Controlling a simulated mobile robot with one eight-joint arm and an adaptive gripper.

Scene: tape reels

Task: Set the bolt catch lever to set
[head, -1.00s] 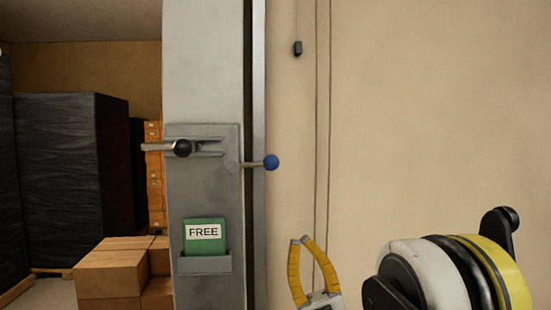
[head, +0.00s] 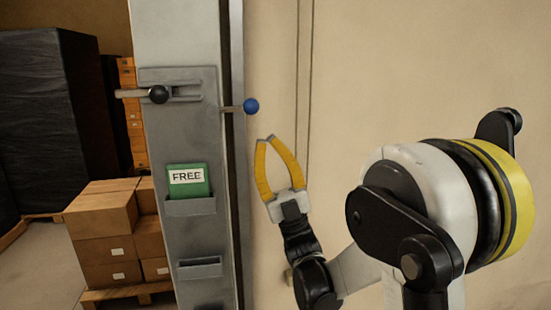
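The bolt catch lever is a thin metal rod with a blue ball knob (head: 251,106), sticking out to the right from the grey steel post (head: 183,135). A black knob (head: 158,94) sits at the left part of a slotted plate on the same post. A green card (head: 187,179) reading FREE stands in a holder below. My gripper (head: 267,138) has yellow fingers pointing up, with their tips drawn together and nothing visible between them. It is below and slightly right of the blue knob in the picture, apart from it.
Cardboard boxes (head: 100,215) on a pallet and a black-wrapped stack (head: 55,120) stand left of the post. A lower empty holder (head: 199,268) is on the post. Two thin lines run down the beige wall (head: 400,60), which is otherwise clear.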

